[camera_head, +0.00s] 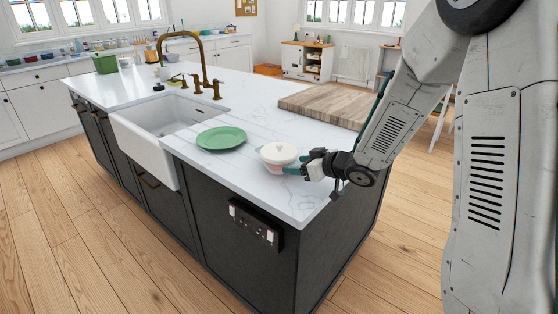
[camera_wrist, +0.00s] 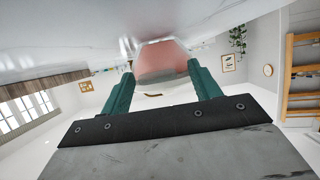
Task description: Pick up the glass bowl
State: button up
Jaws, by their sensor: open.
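A small round bowl (camera_head: 278,153) with a pale top and a pinkish lower part stands on the white island worktop (camera_head: 245,174), near its front right. My gripper (camera_head: 295,165) reaches in low from the right, its teal fingers beside the bowl's right side. In the wrist view the bowl (camera_wrist: 162,54) appears pink, in line with the gap between the two teal fingertips (camera_wrist: 161,66). The gripper is open. I cannot tell whether a finger touches the bowl; its far side is hidden.
A green plate (camera_head: 221,138) lies just left of the bowl. A wooden board (camera_head: 325,104) lies behind it to the right. A white sink (camera_head: 150,148) with a brass tap (camera_head: 205,70) is farther left. The worktop's front edge is close to the bowl.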

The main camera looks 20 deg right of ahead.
grip_shut()
jog(key=shift+r, duration=0.2)
